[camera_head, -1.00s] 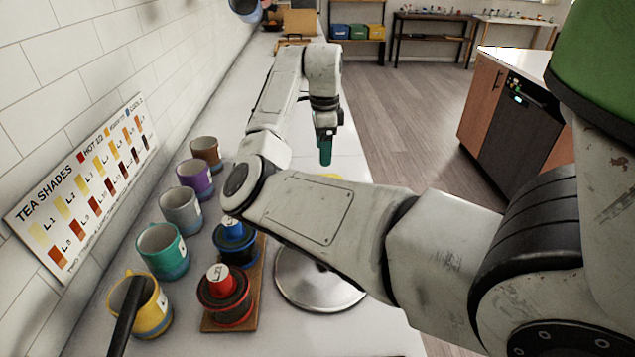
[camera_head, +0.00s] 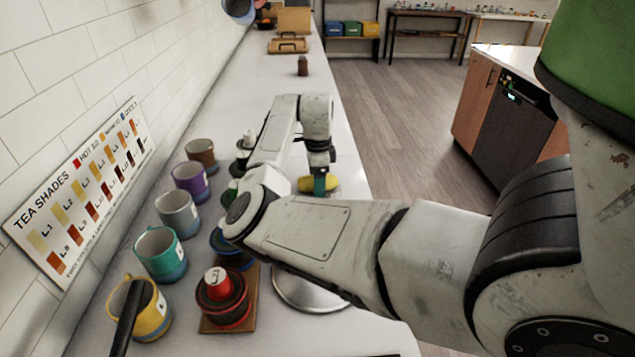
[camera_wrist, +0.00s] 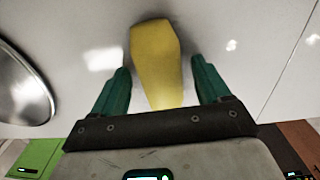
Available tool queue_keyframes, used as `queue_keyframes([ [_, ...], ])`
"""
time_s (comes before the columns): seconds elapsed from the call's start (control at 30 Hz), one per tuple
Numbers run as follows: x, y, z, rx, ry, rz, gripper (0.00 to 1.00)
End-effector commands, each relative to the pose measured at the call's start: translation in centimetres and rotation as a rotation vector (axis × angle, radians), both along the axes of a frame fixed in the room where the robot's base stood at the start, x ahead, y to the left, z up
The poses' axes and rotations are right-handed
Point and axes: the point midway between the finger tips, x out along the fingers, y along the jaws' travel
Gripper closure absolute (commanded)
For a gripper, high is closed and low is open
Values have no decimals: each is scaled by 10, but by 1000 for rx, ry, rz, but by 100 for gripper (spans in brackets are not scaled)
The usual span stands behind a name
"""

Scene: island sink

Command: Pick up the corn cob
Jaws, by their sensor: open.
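The yellow corn cob (camera_head: 330,184) lies on the white countertop (camera_head: 352,150), partly hidden by my gripper in the head view. The wrist view shows the corn cob (camera_wrist: 155,58) lengthwise between my green fingers, its near end between the fingertips and its far end beyond them. My gripper (camera_head: 319,186) points down at the corn cob. In the wrist view my gripper (camera_wrist: 160,75) is open, with a gap between the cob and each finger.
A round metal lid or plate (camera_head: 318,293) lies on the near counter. Several mugs, including a yellow one (camera_head: 150,318), line the wall at left. A small brown bottle (camera_head: 303,66) stands farther back. The counter's right edge is close.

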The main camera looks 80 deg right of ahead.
Motion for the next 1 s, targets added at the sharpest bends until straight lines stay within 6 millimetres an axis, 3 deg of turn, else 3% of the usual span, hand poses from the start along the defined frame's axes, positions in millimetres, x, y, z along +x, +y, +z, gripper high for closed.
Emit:
queue_keyframes([
  [0.1, 0, 0, 0, 0, 0, 0, 26],
  [0.77, 0, 0, 0, 0, 0, 0, 89],
  [1.0, 0, 0, 0, 0, 0, 0, 90],
])
